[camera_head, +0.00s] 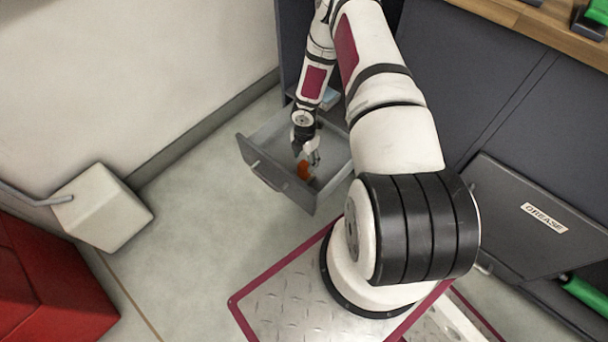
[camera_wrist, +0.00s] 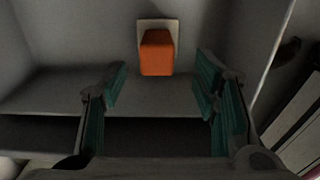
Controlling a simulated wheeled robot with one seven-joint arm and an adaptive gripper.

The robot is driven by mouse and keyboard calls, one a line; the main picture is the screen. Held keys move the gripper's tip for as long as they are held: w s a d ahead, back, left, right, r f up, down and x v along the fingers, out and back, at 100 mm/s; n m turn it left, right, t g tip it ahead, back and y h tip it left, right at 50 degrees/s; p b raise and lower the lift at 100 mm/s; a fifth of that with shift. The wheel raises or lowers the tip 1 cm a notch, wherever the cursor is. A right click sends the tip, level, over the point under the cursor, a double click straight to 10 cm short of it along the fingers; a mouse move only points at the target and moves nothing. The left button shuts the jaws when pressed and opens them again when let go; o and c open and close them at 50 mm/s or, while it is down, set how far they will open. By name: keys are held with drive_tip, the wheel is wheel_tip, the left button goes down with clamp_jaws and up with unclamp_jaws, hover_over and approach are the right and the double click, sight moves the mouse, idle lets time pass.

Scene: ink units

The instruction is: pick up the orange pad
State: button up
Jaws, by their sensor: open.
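The orange pad (camera_wrist: 156,53) is a small block in the open drawer. In the wrist view it sits in front of a pale square piece, ahead of my gripper (camera_wrist: 160,85) and between the lines of its two fingers. The fingers have teal inner faces, stand wide apart and hold nothing. In the head view the pad (camera_head: 304,170) shows as a small orange patch, partly covered by my gripper (camera_head: 307,157), which reaches down into the drawer (camera_head: 256,147). I cannot tell the exact gap between fingertips and pad.
The drawer's front panel and side walls stand close around my gripper. A cream box (camera_head: 103,207) and a red cabinet (camera_head: 45,285) are at the left. A dark drawer labelled GREASE (camera_head: 543,217) is open at the right. The floor left of the drawer is clear.

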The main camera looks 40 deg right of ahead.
sight(304, 165)
drive_tip(key=shift+w+f+b, duration=0.15)
drive_tip(key=shift+f+b, duration=1.3)
drive_tip(key=shift+f, duration=1.25)
drive_tip(key=shift+r, duration=0.1)
clamp_jaws()
